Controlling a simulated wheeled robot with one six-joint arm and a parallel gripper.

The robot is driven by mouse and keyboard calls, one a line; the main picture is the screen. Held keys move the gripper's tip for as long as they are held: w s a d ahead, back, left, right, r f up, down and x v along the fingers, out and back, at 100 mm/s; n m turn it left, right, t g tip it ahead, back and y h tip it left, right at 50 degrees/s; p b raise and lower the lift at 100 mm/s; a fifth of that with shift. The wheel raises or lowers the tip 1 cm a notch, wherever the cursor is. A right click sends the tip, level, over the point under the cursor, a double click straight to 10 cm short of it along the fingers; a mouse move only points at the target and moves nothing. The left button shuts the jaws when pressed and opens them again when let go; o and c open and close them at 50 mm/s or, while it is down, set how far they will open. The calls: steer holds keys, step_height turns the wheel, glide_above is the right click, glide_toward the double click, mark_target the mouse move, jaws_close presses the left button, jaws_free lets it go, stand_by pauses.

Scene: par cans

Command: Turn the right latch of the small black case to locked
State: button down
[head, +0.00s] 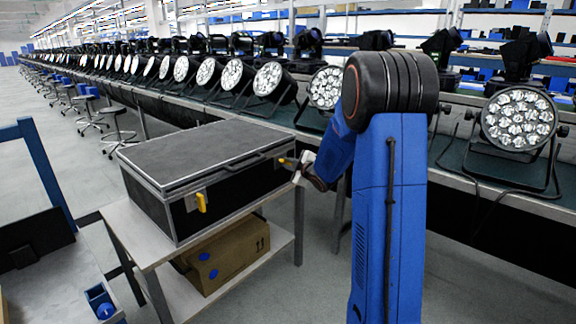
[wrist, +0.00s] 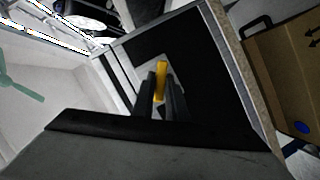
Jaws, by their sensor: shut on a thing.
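The small black case (head: 200,150) lies closed on a white table, with metal edging around its lid and sides. Its yellow left latch (head: 201,202) hangs downward on the front face. The yellow right latch (wrist: 160,80) sits on a pale plate on the case's black face in the wrist view. My gripper (wrist: 162,100) is shut on this right latch, one dark finger on each side. In the head view my gripper (head: 303,167) is at the right end of the case front. There it partly hides the right latch, and its exact angle is hard to tell.
A cardboard box (head: 228,262) stands on the table's lower shelf; it also shows in the wrist view (wrist: 285,70). A long bench of par cans (head: 518,120) runs behind the case and my arm. Several stools (head: 115,130) stand at the left on open floor.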

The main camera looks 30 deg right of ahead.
steer(key=m, duration=0.1)
steer(key=m+g+y, duration=0.1)
steer(key=m+y, duration=0.1)
steer(key=m, duration=0.1)
steer(key=shift+d+r+g, duration=0.1)
steer(key=shift+d+g, duration=0.15)
steer(key=shift+g, duration=0.05)
steer(key=shift+w+m+g+y, duration=0.1)
steer(key=shift+m+g+y, duration=0.4)
steer(key=shift+m+y, duration=1)
steer(key=shift+d+m+h, duration=0.1)
steer(key=shift+m+h, duration=0.2)
steer(key=shift+m, duration=0.1)
steer(key=c, duration=1.8)
jaws_free()
steer(key=shift+o, duration=0.2)
steer(key=shift+r, duration=0.1)
steer(key=v, duration=1.7)
steer(key=shift+d, duration=0.15)
